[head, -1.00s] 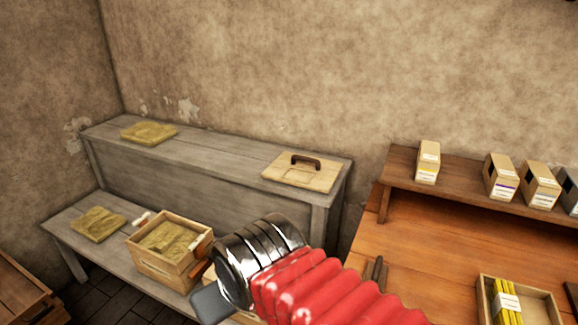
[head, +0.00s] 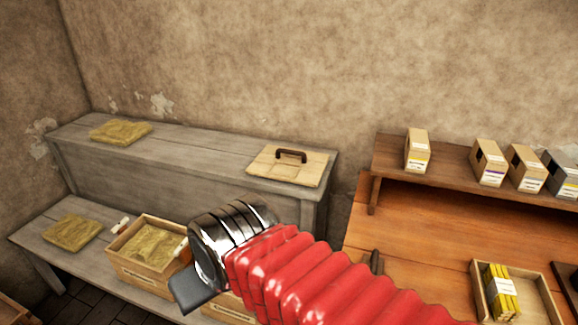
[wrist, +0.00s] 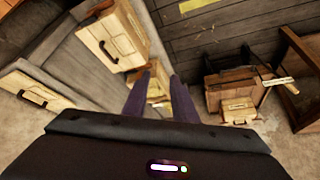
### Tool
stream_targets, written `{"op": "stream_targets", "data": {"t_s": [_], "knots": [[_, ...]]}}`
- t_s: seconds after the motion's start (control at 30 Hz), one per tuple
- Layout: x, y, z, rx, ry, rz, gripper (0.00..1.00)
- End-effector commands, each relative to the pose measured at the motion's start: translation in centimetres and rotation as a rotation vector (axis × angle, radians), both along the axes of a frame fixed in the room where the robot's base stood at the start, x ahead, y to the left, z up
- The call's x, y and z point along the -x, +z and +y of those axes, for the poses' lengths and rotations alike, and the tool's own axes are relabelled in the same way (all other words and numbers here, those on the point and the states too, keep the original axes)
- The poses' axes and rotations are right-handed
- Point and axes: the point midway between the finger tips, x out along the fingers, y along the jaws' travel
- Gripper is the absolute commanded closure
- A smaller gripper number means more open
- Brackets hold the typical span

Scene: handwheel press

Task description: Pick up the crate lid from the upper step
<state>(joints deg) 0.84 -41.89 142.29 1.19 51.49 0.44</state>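The crate lid (head: 262,168) is a flat, pale wooden panel with a dark arched handle (head: 291,156). It lies at the right end of the upper step (head: 200,152) of a grey stepped bench. My gripper (head: 188,298) is in front of the lower step, lower and nearer than the lid and apart from it; only a dark part of it shows beyond the metal cuff. In the wrist view two dark fingers (wrist: 161,76) stand apart with a gap between them and nothing held.
A yellowish slab (head: 121,131) lies on the upper step's left end. Another slab (head: 73,233) and an open wooden crate (head: 140,274) stand on the lower step. An orange-brown workbench (head: 440,235) with a shelf of small boxes (head: 417,150) is at right.

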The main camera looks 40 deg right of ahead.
Motion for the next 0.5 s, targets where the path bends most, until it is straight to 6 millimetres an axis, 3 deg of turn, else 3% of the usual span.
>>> {"op": "stream_targets", "data": {"t_s": [0.17,0.5], "knots": [[-2.5,0.8,-0.9,-0.087,-0.101,0.01,0.75],[-10.9,3.0,-4.4,-0.363,-0.423,0.006,0.75]]}}
